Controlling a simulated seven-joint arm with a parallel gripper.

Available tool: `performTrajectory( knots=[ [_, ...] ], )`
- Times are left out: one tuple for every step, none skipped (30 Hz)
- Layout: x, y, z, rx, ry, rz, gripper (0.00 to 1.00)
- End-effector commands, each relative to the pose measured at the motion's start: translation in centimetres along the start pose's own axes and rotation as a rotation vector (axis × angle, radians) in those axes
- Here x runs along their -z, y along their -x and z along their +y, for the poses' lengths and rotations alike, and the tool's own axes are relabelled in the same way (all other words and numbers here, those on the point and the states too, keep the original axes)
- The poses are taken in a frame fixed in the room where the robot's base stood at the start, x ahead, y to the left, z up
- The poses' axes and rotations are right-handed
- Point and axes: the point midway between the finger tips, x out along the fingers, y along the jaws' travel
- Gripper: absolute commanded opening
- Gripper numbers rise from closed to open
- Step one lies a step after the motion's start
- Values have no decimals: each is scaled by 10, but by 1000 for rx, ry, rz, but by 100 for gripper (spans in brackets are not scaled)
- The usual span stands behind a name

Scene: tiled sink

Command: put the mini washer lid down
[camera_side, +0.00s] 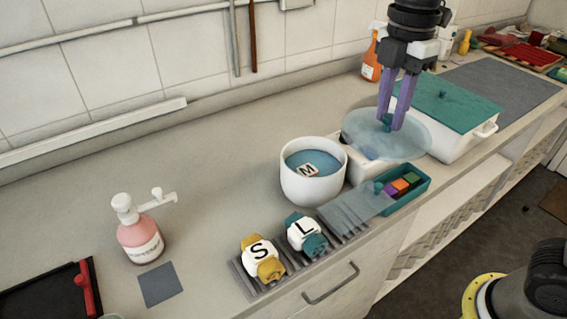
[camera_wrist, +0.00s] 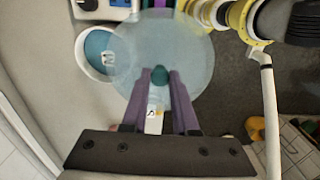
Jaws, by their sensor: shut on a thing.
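The lid is a round, see-through pale blue disc (camera_side: 360,137) with a small teal knob (camera_side: 386,119). My gripper (camera_side: 390,124) points down with its purple fingers shut on the knob. The lid hangs over a white body behind and right of the white tub and overlaps the front of a teal-topped white box in the side view. The white round tub (camera_side: 313,187) is open, with blue inside and a white piece marked M (camera_side: 308,170). In the wrist view, the lid (camera_wrist: 170,40) covers part of the tub's edge (camera_wrist: 83,66).
A teal tray of coloured blocks (camera_side: 420,188) sits in front of the lid. A ribbed grey rack (camera_side: 240,283) holds bundles marked S and L. The teal-topped box (camera_side: 448,108) stands right, an orange bottle (camera_side: 371,62) behind. Counter left of the tub is clear up to a pink soap bottle (camera_side: 139,237).

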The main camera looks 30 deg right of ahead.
Motion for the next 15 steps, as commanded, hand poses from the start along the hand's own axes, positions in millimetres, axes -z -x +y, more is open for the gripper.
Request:
performTrajectory(
  knots=[
    [0, 1, 0, -1, -15, 0, 0],
    [1, 4, 2, -2, -23, 1, 0],
    [2, 8, 5, -3, -34, 1, 0],
    [3, 12, 9, -2, -43, 1, 0],
    [4, 15, 14, -2, -52, 1, 0],
    [8, 18, 22, -1, -64, 0, 0],
    [11, 20, 29, -1, -71, 0, 0],
    [15, 22, 36, 1, -76, 0, 0],
    [22, 23, 45, 0, -82, 0, 0],
    [26, 23, 53, 1, -86, 0, 0],
    [31, 23, 60, 2, -89, -1, 0],
    [38, 22, 69, 1, -93, 0, 0],
    [43, 21, 76, 2, -94, -1, 0],
    [49, 20, 83, 2, -95, -1, 0],
    [56, 17, 92, 2, -97, -1, 0]
  ],
)
